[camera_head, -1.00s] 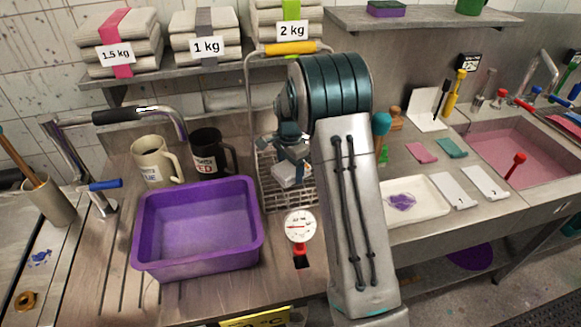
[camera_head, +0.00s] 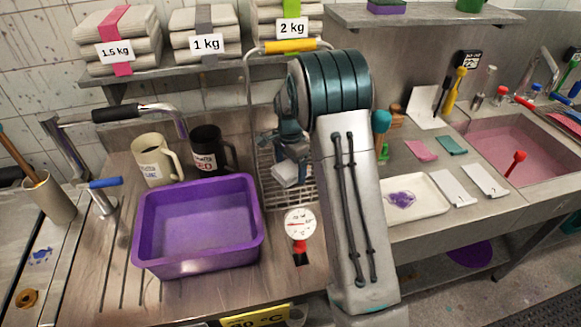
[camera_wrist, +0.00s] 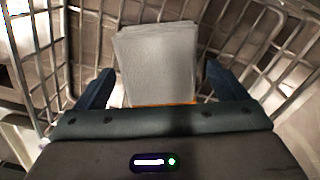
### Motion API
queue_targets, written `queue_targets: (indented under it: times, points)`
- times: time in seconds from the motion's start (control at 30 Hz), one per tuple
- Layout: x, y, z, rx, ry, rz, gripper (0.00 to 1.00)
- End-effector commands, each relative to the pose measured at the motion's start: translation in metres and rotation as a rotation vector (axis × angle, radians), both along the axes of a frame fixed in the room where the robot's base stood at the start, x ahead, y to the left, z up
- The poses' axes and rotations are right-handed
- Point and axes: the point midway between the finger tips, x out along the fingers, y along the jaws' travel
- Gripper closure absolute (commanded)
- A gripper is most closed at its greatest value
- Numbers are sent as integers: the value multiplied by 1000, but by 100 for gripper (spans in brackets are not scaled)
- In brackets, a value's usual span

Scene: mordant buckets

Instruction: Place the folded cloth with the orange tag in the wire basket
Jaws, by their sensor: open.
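The folded cloth (camera_wrist: 157,62) is pale grey, with an orange tag showing along its near edge in the wrist view. It also shows in the head view as a small pale block (camera_head: 290,174) under my gripper (camera_head: 290,150). The wire basket (camera_head: 269,162) has its mesh around the cloth, and its wires (camera_wrist: 262,40) surround the cloth in the wrist view. My gripper (camera_wrist: 158,92) is open, with one blue finger on each side of the cloth and a gap visible at the right. Whether the cloth rests on the basket floor is hard to tell.
A purple tub (camera_head: 198,262) and two mugs stand left of the basket. A dial thermometer (camera_head: 299,223) stands in front of it. A white tray (camera_head: 425,200) lies right of my arm.

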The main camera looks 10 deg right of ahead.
Motion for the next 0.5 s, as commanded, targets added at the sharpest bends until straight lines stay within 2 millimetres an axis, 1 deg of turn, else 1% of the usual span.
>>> queue_targets:
  times: [0.2,0.3,0.43,0.5]
  points:
    - [1,1,38,0,-7,1,7]
    - [1,1,52,0,-5,1,7]
    - [0,0,65,1,-4,3,7]
    - [-4,0,72,1,-8,18,7]
